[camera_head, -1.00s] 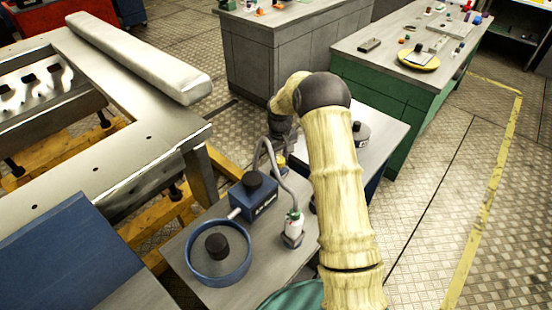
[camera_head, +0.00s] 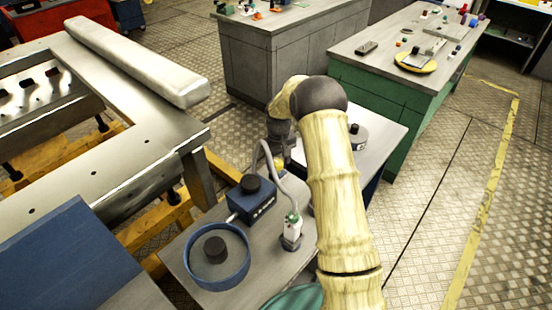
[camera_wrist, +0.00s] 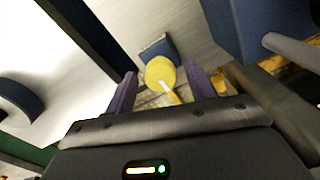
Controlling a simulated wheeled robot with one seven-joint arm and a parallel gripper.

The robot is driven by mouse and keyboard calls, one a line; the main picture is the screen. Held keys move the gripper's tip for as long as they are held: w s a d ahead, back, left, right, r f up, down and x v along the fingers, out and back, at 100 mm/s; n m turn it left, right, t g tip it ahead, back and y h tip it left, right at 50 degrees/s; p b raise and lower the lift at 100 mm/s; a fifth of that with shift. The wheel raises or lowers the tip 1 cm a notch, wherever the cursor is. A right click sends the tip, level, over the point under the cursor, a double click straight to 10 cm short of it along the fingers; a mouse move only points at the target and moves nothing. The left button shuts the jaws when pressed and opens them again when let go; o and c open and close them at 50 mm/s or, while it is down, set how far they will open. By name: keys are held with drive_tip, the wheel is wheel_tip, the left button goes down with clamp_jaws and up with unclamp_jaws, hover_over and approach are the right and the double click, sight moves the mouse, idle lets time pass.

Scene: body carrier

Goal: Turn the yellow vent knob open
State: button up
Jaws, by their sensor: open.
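The yellow vent knob (camera_wrist: 160,72) is in the wrist view, a round knob with a pale pointer stripe towards the lower right. It sits against a small blue block (camera_wrist: 157,48) on a pale grey surface. My gripper (camera_wrist: 161,80) is open, its two purple fingers on either side of the knob in the picture, with gaps on both sides. I cannot tell how deep the knob lies between them. In the head view a small yellow patch (camera_head: 281,166) shows beside my wrist; my fingers are hidden there.
A blue box with a black knob (camera_head: 252,205), a blue round dish (camera_head: 243,269) and a small bottle in a holder (camera_head: 291,234) with a grey hose stand on the near bench (camera_head: 187,259). A metal frame (camera_head: 100,165) is at left. A black weight (camera_head: 357,134) is behind my arm.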

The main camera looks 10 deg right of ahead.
sight(278, 163)
wheel_tip(278, 163, up, 17)
drive_tip(key=b, duration=0.2)
drive_tip(key=shift+r, duration=0.2)
idle(0.4)
drive_tip(key=s+f+m+t, duration=0.1)
drive_tip(key=s+f, duration=0.1)
drive_tip(key=s, duration=1.2)
drive_tip(key=s+a+f+m+t, duration=0.1)
drive_tip(key=s+f+m, duration=0.1)
drive_tip(key=s, duration=1.3)
drive_tip(key=shift+s+a+f+t, duration=0.2)
drive_tip(key=shift+s+f+t, duration=0.1)
drive_tip(key=shift+f, duration=0.05)
